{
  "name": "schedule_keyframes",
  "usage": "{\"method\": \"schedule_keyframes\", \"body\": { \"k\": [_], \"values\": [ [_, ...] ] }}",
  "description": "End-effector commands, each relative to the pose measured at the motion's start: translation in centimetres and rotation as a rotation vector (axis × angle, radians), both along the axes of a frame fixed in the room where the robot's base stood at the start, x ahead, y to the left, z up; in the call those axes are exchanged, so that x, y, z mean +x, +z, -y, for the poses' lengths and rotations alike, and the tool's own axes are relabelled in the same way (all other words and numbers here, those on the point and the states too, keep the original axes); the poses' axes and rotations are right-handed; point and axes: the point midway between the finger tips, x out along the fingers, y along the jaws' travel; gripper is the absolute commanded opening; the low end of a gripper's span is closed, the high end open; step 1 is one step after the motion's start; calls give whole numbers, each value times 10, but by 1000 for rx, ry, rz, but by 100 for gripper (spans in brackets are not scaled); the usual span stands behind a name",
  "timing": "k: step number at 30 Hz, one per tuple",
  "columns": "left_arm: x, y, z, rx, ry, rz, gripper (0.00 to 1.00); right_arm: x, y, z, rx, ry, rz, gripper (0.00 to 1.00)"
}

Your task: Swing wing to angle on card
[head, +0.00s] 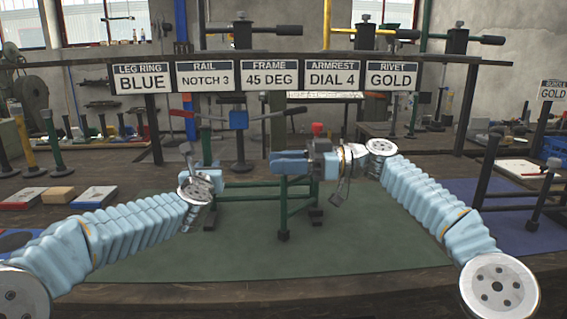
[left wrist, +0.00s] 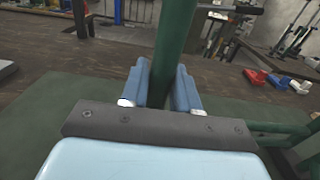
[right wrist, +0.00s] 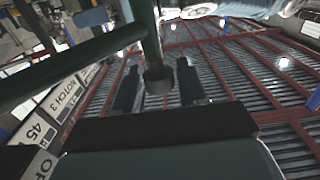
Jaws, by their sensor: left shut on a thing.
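The card reading FRAME 45 DEG (head: 269,76) hangs in the middle of the sign row. The green tube frame (head: 255,184) stands on a green mat (head: 160,254) in the head view. My left gripper (head: 208,176) is at the frame's left end. In the left wrist view its blue fingers are shut on a green tube (left wrist: 174,45). My right gripper (head: 288,162) is above the frame's right part. In the right wrist view its fingers stand apart either side of a dark green post end (right wrist: 157,80), with gaps visible. The wing's angle is hard to tell.
Other cards flank it, including RAIL NOTCH 3 (head: 205,77) and ARMREST DIAL 4 (head: 333,76). Red-and-white (head: 27,198) and blue-and-white (head: 94,197) blocks lie left of the mat. A red-capped part (head: 317,129) stands near my right gripper. The mat's front is clear.

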Motion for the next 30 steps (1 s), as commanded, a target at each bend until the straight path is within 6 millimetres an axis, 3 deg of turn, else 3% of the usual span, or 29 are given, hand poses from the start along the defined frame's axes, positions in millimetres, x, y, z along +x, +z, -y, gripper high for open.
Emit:
{"method": "schedule_keyframes", "body": {
  "k": [3,14,24,30],
  "values": [
    [0,1,-1,-1,2,3,0,0,0,0,0,0,0,57],
    [0,2,0,-1,1,3,0,0,0,7,0,-1,0,57],
    [0,2,0,-2,0,3,0,1,0,79,1,-4,0,57],
    [0,2,0,-2,0,3,0,1,0,111,1,-2,0,57]
  ]
}}
